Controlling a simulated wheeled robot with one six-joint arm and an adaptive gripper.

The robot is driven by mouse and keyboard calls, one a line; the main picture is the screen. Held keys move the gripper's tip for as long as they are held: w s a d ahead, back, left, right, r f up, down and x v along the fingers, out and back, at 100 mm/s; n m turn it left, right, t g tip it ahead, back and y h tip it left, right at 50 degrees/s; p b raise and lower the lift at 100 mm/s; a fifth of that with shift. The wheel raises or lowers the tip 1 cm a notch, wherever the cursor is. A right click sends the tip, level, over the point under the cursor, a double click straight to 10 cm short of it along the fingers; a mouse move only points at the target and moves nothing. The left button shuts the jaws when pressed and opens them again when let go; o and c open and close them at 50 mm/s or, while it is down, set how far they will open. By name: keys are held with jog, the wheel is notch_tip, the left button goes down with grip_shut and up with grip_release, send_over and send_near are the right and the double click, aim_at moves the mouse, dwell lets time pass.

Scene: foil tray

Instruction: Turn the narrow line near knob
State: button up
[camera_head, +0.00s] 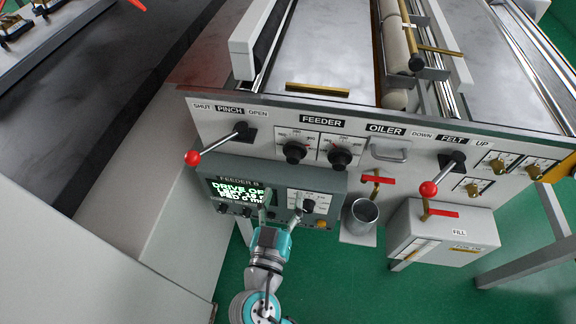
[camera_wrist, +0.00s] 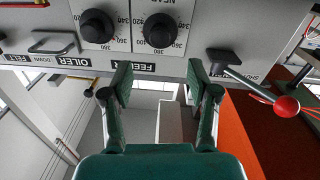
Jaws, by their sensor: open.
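Two round black knobs sit side by side on the pale FEEDER panel. The left one (camera_head: 294,152) has a dial scale around it; in the wrist view it is the right-hand knob (camera_wrist: 160,30), with a partly cut-off word like "NEAR" by its dial. The other knob (camera_head: 340,157) also shows in the wrist view (camera_wrist: 97,25). I cannot read which knob is marked narrow line. My gripper (camera_head: 280,212) is in front of the grey display box, below the knobs. In the wrist view my gripper (camera_wrist: 158,84) has its fingers spread, with nothing between them, apart from both knobs.
The FEEDER B display box (camera_head: 225,190) carries a black knob (camera_head: 309,205) close to my gripper. A red-balled PINCH lever (camera_head: 215,145) juts out at left, and a FELT lever (camera_head: 442,175) at right. A metal cup (camera_head: 361,214) stands to the right.

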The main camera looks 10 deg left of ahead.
aim_at(293, 162)
jog(key=w, duration=1)
jog(key=shift+w+d, duration=0.35)
jog(key=shift+d, duration=0.05)
grip_shut()
